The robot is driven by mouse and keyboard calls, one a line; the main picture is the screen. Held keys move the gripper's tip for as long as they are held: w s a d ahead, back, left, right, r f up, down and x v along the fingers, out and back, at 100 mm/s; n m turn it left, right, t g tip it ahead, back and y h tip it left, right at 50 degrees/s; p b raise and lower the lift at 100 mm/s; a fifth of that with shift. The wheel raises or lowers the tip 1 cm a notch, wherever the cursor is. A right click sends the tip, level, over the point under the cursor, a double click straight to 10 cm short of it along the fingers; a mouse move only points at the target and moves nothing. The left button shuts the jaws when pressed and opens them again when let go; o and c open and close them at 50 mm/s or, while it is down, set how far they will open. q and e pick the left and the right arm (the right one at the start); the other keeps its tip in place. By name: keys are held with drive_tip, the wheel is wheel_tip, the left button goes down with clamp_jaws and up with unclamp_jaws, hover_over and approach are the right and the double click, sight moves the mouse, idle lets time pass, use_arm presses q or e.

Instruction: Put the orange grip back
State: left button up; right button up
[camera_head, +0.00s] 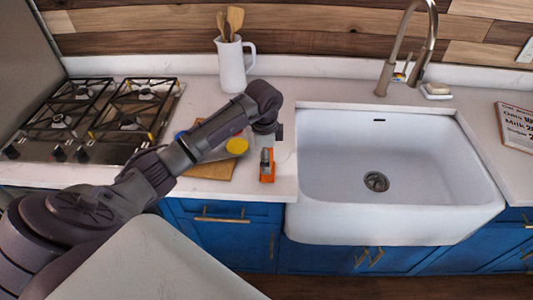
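The orange grip (267,178) is a small orange piece on the white counter, near its front edge and just left of the sink. A small grey part shows at its top; I cannot tell whether that belongs to it or to my gripper. My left arm reaches in from the left over the cooktop side and bends down above the orange piece. My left gripper (267,154) is at or just above it. The fingers are too small and partly hidden to tell whether they touch or hold it. My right gripper is not in view.
A wooden board (215,171) lies left of the orange piece, with a yellow round item (237,146) at it, partly behind my arm. The sink (345,160) is close on the right. A white pitcher (232,68) with wooden utensils stands behind. A gas cooktop (100,115) is left.

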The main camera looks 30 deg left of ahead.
use_arm(q)
drive_tip(key=o, duration=1)
drive_tip(key=shift+f, duration=0.15)
drive_tip(key=shift+c, duration=0.2)
drive_tip(key=shift+r+b, duration=0.35)
drive_tip(key=shift+r, duration=0.25)
wheel_tip(320, 180, up, 10)
drive_tip(key=shift+a+f+b, duration=0.1)
drive_tip(key=shift+a+b, duration=0.05)
drive_tip(key=shift+b, duration=0.75)
drive_tip(key=shift+s+r, duration=0.15)
drive_tip(key=shift+r, duration=0.5)
